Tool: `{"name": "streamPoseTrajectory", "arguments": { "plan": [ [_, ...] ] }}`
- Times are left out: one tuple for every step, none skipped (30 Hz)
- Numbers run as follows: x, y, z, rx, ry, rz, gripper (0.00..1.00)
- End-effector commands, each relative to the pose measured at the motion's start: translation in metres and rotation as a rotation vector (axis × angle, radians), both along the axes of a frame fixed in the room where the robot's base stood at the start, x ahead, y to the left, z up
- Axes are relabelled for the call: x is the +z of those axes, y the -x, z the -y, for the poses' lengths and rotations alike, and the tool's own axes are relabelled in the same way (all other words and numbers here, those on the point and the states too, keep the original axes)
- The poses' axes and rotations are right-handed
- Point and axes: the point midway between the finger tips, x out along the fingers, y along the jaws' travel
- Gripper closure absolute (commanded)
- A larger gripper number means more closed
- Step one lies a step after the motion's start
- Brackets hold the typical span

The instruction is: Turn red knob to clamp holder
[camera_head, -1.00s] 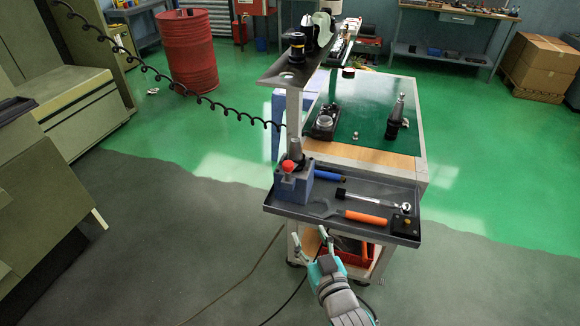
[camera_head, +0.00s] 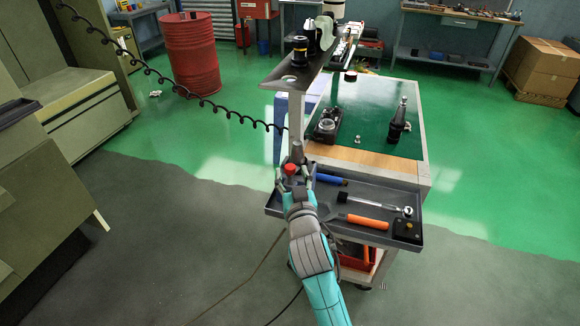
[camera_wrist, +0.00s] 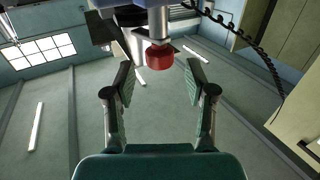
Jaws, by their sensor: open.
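The red knob (camera_head: 290,169) sits on the blue clamp holder at the left end of the cart's dark tray. In the head view my gripper (camera_head: 293,178) is right at the knob and hides most of the holder's body. A grey tapered tool stands upright in the holder behind the knob. In the wrist view the red knob (camera_wrist: 159,56) hangs between and just beyond the two open fingers of my gripper (camera_wrist: 160,85). Neither finger touches it there.
The tray (camera_head: 366,188) also bears a blue-handled tool (camera_head: 331,179), a ratchet (camera_head: 372,202) and an orange-handled wrench (camera_head: 366,221). A dark shelf (camera_head: 297,75) on a post rises above the holder. A coiled black cable (camera_head: 200,101) hangs on the left.

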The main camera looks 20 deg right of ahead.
Motion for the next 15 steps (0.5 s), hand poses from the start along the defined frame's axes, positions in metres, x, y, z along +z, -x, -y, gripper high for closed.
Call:
{"name": "streamPoseTrajectory", "arguments": {
  "plan": [
    [0.001, -0.008, 0.002, -0.001, 0.000, 0.002, 0.45],
    [0.001, -0.012, 0.003, -0.001, 0.000, 0.001, 0.45],
    [0.001, -0.017, 0.003, -0.001, 0.000, 0.002, 0.45],
    [0.001, -0.021, 0.003, -0.001, 0.000, 0.001, 0.45],
    [0.000, -0.024, 0.004, 0.000, 0.000, 0.001, 0.45],
    [0.000, -0.027, 0.004, 0.000, -0.001, 0.000, 0.45],
    [0.000, -0.029, 0.005, 0.000, -0.001, 0.000, 0.45],
    [0.000, -0.031, 0.005, 0.000, -0.001, 0.000, 0.45],
    [0.000, -0.033, 0.005, 0.000, -0.001, 0.000, 0.45],
    [0.000, -0.034, 0.005, 0.000, -0.001, 0.000, 0.45],
    [0.000, -0.035, 0.005, 0.000, -0.001, 0.000, 0.45],
    [0.000, -0.035, 0.005, 0.001, -0.001, 0.000, 0.45],
    [0.000, -0.036, 0.006, 0.001, -0.001, 0.000, 0.45],
    [0.000, -0.036, 0.006, 0.001, -0.001, 0.000, 0.45],
    [0.000, -0.036, 0.006, 0.001, -0.001, 0.000, 0.45]
  ]
}}
